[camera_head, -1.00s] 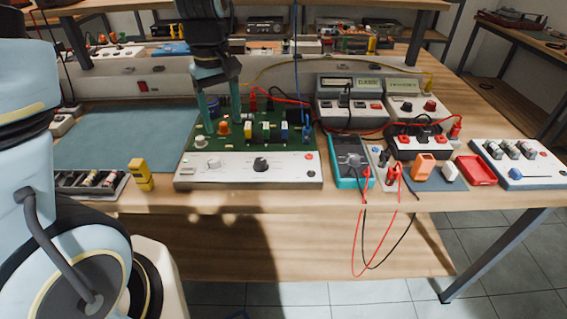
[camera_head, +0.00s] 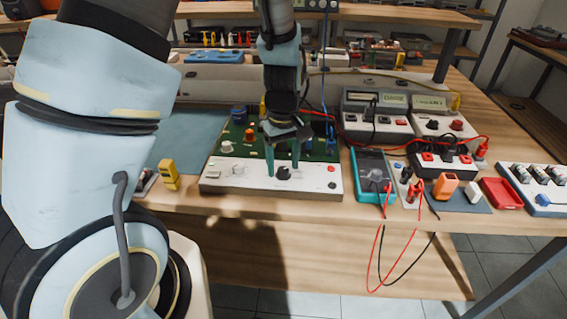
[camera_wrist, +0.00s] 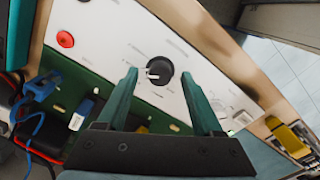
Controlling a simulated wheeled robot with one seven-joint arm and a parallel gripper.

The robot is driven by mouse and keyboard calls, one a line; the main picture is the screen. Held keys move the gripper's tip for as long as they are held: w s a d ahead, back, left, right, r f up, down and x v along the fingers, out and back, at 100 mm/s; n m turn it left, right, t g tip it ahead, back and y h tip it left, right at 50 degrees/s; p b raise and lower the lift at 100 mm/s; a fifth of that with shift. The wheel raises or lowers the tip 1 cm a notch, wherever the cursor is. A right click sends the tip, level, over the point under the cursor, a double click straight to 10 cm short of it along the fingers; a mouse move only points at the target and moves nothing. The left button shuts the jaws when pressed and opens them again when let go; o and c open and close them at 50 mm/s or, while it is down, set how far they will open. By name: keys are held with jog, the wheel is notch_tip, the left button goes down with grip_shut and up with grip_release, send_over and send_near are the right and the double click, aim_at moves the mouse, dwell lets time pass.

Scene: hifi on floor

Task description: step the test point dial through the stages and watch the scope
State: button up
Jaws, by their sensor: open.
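The test point dial is a black knob (camera_head: 283,173) on the white front panel (camera_head: 232,183) of the green circuit board (camera_head: 228,148). In the wrist view the black knob (camera_wrist: 158,71) has a white pointer mark and lies just ahead of the fingertips. My gripper (camera_head: 283,172) is over the panel with its two green fingers apart. The fingers show at either side of the knob in the wrist view (camera_wrist: 166,82), with nothing held; contact cannot be told. The scope is probably the instrument with lit displays (camera_head: 394,100) behind, but I cannot be sure.
A teal multimeter (camera_head: 372,178) with red and black leads stands right of the board. A yellow clip-like object (camera_head: 169,172) is to the left. A red tray (camera_head: 501,192) and orange block (camera_head: 445,184) lie further right. The bench's front edge is close to the panel.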

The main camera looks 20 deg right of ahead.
jog(key=shift+f, duration=0.3)
grip_shut()
dwell(0.5)
